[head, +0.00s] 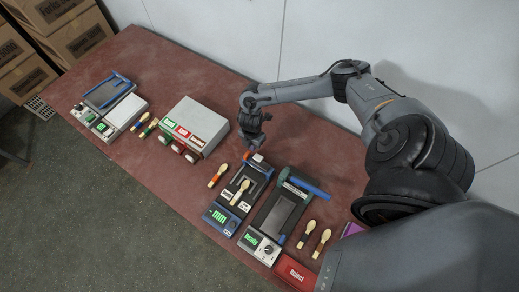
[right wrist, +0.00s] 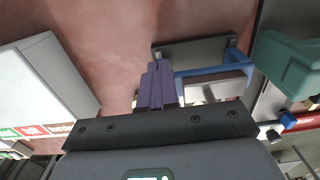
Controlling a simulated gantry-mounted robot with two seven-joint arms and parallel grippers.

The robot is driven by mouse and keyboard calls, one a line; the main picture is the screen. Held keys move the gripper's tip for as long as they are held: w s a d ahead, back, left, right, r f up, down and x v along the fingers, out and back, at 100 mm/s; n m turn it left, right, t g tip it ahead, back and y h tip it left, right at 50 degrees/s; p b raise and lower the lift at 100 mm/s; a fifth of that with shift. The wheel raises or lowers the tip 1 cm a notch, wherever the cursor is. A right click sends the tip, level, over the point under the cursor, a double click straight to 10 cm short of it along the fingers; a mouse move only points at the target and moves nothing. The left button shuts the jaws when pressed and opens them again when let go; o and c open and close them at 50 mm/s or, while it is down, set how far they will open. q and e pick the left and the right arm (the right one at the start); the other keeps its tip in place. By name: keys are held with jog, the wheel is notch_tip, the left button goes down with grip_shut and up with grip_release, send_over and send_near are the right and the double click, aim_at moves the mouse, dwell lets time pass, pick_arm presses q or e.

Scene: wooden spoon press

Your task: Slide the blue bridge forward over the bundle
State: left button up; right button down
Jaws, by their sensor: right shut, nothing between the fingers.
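The blue bridge (right wrist: 215,70) shows in the right wrist view as a blue bar across a device with a dark plate behind it. In the head view it shows only small, at the far end of the blue-framed device (head: 222,217). A banded wooden spoon bundle (head: 240,192) lies on that device, nearer the front. My right gripper (head: 253,142) is above the far end of the device. In the right wrist view its purple fingers (right wrist: 156,88) are shut and empty, just left of the blue bridge. I cannot tell whether they touch it. My left gripper is not in view.
A dark press with a blue-and-green handle (head: 308,186) stands close on the right. Loose spoons (head: 217,175) lie left of the device. A white box with coloured labels (head: 191,126) stands further left. A red reject tray (head: 294,273) is at the front edge.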

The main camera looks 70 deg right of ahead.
aim_at(245, 156)
jog(key=shift+w+a+p, duration=0.15)
jog(key=shift+a+p, duration=0.2)
jog(key=shift+a, duration=0.4)
jog(key=shift+w+a+p, duration=0.15)
jog(key=shift+a+p, duration=0.15)
jog(key=shift+a, duration=0.45)
jog(key=shift+w+a+p, duration=0.15)
jog(key=shift+a+p, duration=0.2)
jog(key=shift+a, duration=0.65)
jog(key=shift+w+a+p, duration=0.15)
jog(key=shift+a+p, duration=0.15)
jog(key=shift+a, duration=0.45)
jog(key=shift+w+a+p, duration=0.15)
jog(key=shift+a+p, duration=0.1)
jog(key=shift+a, duration=0.45)
jog(key=shift+w+a, duration=0.15)
jog(key=shift+a, duration=0.7)
jog(key=shift+d+p, duration=0.15)
jog(key=shift+p, duration=0.15)
jog(key=shift+d, duration=0.4)
jog(key=shift+d+r, duration=0.1)
